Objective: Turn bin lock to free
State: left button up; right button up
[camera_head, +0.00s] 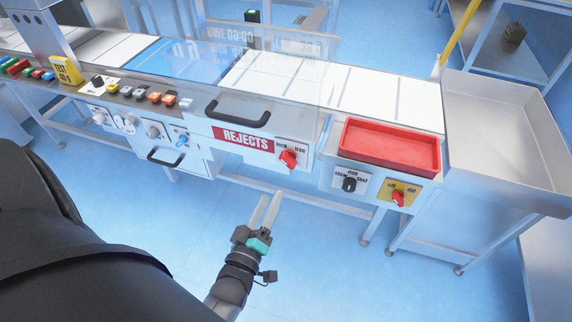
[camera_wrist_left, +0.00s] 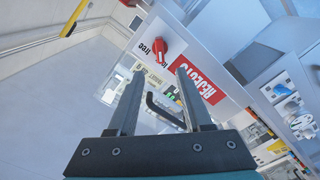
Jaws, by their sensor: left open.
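The bin lock is a red knob (camera_head: 288,158) on a white plate marked "lock" and "free", at the right end of the reject bin front (camera_head: 228,133). The pointer's exact setting is too small to tell. The red knob also shows in the left wrist view (camera_wrist_left: 159,47), beyond the fingertips. The red "REJECTS" label (camera_head: 243,139) is left of the knob. My left gripper (camera_head: 266,208) is open and empty, below and in front of the knob, apart from it. Its fingers also show in the left wrist view (camera_wrist_left: 157,92). My right gripper is not in view.
A black handle (camera_head: 238,113) sits above the label. Right of the lock are a black speed knob (camera_head: 349,184), a red knob on a yellow plate (camera_head: 398,198), a red tray (camera_head: 390,146) and a metal bin (camera_head: 500,130). Open floor (camera_head: 330,270) lies in front.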

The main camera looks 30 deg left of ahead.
aim_at(287, 164)
pick_arm(q)
jog(key=b+x, duration=0.1)
jog(key=x, duration=0.9)
jog(key=shift+w+f+b, duration=0.1)
jog(key=shift+w+b, duration=0.25)
jog(key=shift+b, duration=0.05)
jog(key=shift+w, duration=0.6)
jog(key=shift+w+a, duration=0.1)
jog(key=shift+w, duration=0.05)
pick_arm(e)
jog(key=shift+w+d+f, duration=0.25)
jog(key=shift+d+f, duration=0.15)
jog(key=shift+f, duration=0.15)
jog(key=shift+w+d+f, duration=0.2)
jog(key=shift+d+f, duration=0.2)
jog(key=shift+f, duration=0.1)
pick_arm(q)
jog(key=c, duration=0.7)
grip_shut()
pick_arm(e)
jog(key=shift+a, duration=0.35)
